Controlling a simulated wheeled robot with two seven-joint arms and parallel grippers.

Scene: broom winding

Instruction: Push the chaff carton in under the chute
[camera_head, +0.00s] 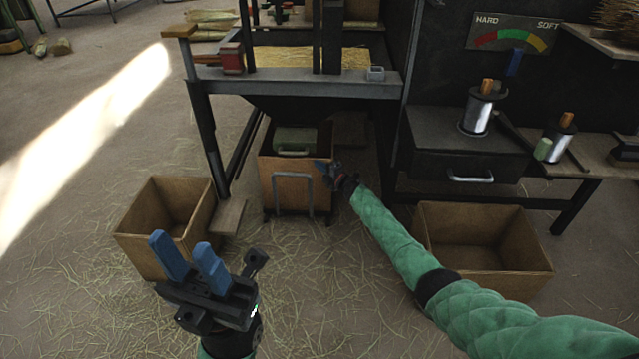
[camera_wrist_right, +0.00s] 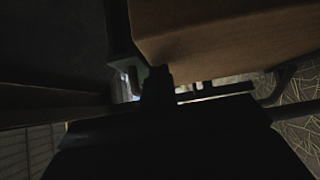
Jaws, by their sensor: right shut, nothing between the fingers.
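The chaff carton (camera_head: 283,188), a brown box with a grey metal handle on its front, stands on the floor below the dark chute (camera_head: 290,108) under the bench. Its rear part is in the chute's shadow. My right gripper (camera_head: 323,170) is shut and empty, at the upper right of the carton's front, close to the handle. In the right wrist view the carton (camera_wrist_right: 225,35) fills the upper right, just above the dark fingers (camera_wrist_right: 155,90); contact is unclear there. My left gripper (camera_head: 190,262) is open and empty, with its blue fingers apart, in the lower left foreground.
A green box (camera_head: 295,140) shows at the carton's top. An open carton (camera_head: 165,222) stands at left, and another (camera_head: 480,250) at right beneath the drawer unit (camera_head: 465,150). Bench legs (camera_head: 205,140) flank the middle carton. The straw-strewn floor in front is clear.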

